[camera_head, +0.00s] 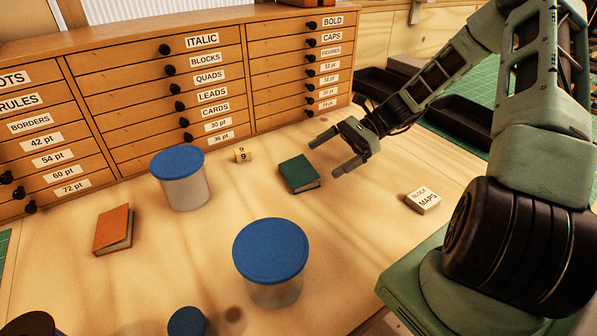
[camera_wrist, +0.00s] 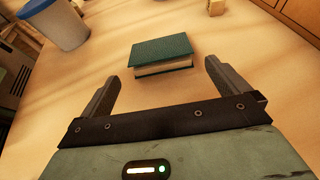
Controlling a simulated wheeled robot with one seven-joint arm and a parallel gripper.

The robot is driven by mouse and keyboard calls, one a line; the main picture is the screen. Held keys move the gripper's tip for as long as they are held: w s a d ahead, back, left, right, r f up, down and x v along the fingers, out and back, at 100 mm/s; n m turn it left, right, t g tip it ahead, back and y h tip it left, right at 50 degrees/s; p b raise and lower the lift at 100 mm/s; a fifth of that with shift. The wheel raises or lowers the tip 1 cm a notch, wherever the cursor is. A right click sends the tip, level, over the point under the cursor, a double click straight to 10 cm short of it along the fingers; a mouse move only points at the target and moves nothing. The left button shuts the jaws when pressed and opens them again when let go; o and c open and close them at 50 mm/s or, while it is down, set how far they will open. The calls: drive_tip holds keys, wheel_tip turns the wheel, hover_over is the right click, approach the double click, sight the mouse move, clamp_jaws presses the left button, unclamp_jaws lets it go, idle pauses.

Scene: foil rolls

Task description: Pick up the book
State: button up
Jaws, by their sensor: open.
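A small dark green book (camera_head: 299,174) lies flat on the wooden tabletop, near the middle. In the wrist view the green book (camera_wrist: 161,53) lies just beyond the fingertips, its pale page edge facing me. My gripper (camera_head: 324,158) is open and empty, to the right of the green book in the head view. In the wrist view my gripper (camera_wrist: 162,79) has its two fingers spread, with bare table between them. An orange-brown book (camera_head: 114,230) lies at the left of the table. A small pale block-like item labelled "BLOCK MAPS" (camera_head: 423,200) lies at the right.
Two blue-lidded tubs (camera_head: 186,188) (camera_head: 272,277) stand left and front of the green book. A numbered cube (camera_head: 241,155) sits behind it. A labelled drawer cabinet (camera_head: 130,113) lines the back. Dark trays (camera_head: 385,88) lie back right. Table between the book and the "BLOCK MAPS" item is clear.

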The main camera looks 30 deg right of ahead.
sight(300, 172)
drive_tip(key=p+x, duration=0.1)
drive_tip(key=x, duration=0.6)
drive_tip(key=shift+a+r+p, duration=0.1)
drive_tip(key=shift+a+p, duration=0.05)
drive_tip(key=shift+p, duration=0.15)
drive_tip(key=shift+c, duration=0.3)
drive_tip(key=c, duration=0.7)
